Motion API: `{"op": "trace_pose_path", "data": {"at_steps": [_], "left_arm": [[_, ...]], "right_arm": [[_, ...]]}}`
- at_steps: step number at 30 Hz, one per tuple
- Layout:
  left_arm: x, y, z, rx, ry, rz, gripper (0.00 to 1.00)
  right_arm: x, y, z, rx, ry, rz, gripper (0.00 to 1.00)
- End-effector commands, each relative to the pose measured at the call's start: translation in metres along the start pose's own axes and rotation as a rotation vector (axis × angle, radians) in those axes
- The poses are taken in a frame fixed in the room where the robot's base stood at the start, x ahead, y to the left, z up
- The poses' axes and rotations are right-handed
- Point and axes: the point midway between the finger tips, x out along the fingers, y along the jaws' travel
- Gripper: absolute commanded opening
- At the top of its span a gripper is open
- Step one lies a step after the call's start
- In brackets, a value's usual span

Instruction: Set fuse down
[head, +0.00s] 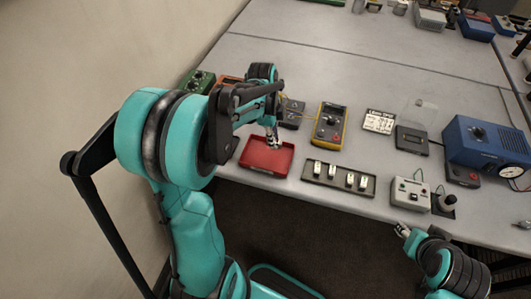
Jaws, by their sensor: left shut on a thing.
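My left gripper (273,139) is above the back part of the red tray (250,163), pointing down. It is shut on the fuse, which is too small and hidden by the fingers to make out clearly. Whether the fuse touches the tray floor I cannot tell. The visible floor of the tray looks bare. My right gripper (402,231) is low at the table's front edge, in front of a grey box; its fingers are too small to read.
A dark rack with several white blocks (339,178) lies right of the tray. A yellow multimeter (329,124) is behind it. A grey box (410,194), a dark scale (411,139) and a blue gauge unit (484,140) stand to the right. The table's back half is largely clear.

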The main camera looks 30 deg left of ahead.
Motion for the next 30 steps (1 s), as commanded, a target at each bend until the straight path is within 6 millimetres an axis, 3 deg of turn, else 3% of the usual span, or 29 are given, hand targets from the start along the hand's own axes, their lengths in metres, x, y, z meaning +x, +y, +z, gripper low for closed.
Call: {"op": "trace_pose_path", "data": {"at_steps": [3,8,16,28,29,30], "left_arm": [[0.009,0.010,0.016,-0.002,0.000,0.000,0.00],[0.014,0.015,0.022,0.001,0.000,0.000,0.00],[0.051,0.014,0.027,0.001,0.000,0.000,0.00],[0.055,0.014,0.028,0.001,0.000,0.000,0.00],[0.054,0.014,0.028,0.001,0.000,0.000,0.25],[0.054,0.014,0.028,0.001,0.000,0.000,0.36]], "right_arm": [[0.005,0.000,0.003,0.000,0.000,0.000,0.40],[0.006,0.000,0.004,0.000,0.000,0.000,0.40],[0.019,0.000,0.014,0.000,0.000,0.000,0.40],[0.021,0.000,0.015,0.000,0.000,0.000,0.40],[0.020,0.000,0.015,0.000,0.000,0.000,0.40],[0.020,0.000,0.014,0.000,0.000,0.000,0.40]]}}
